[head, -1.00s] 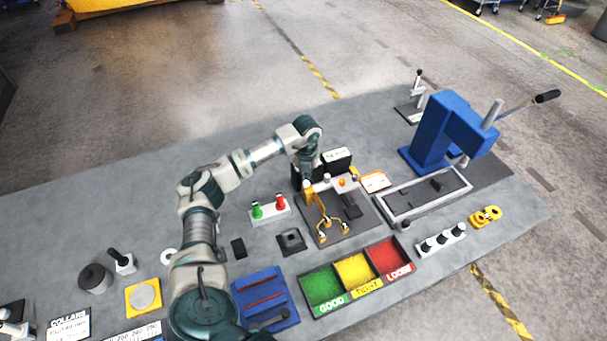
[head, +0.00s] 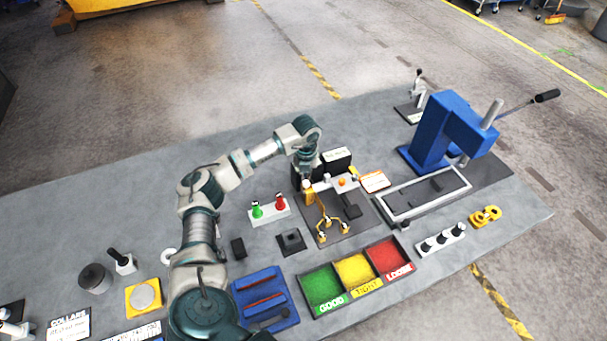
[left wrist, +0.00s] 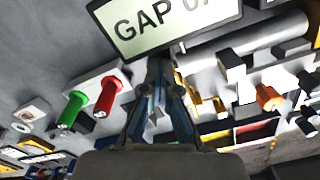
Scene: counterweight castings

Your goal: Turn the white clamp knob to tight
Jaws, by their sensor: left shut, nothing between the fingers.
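My left gripper (head: 305,182) points down at the back left of the dark fixture plate (head: 332,234), which carries yellow-orange arms. In the left wrist view its fingers (left wrist: 161,82) are together with nothing between them. A small whitish part (head: 327,178) stands just right of the gripper, beside an orange knob (head: 342,182). I cannot tell for sure whether that part is the white clamp knob. The orange knob also shows in the left wrist view (left wrist: 268,97). A gauge display (left wrist: 165,22) reading "GAP 0." partly hides what lies behind it. My right gripper is out of view.
A green and a red plug stand in a white holder (head: 272,214) left of the fixture. Green, yellow and red bins (head: 356,278) lie in front. A blue press (head: 447,130) stands at the right, beside a grey-framed tray (head: 425,203). The back left table is clear.

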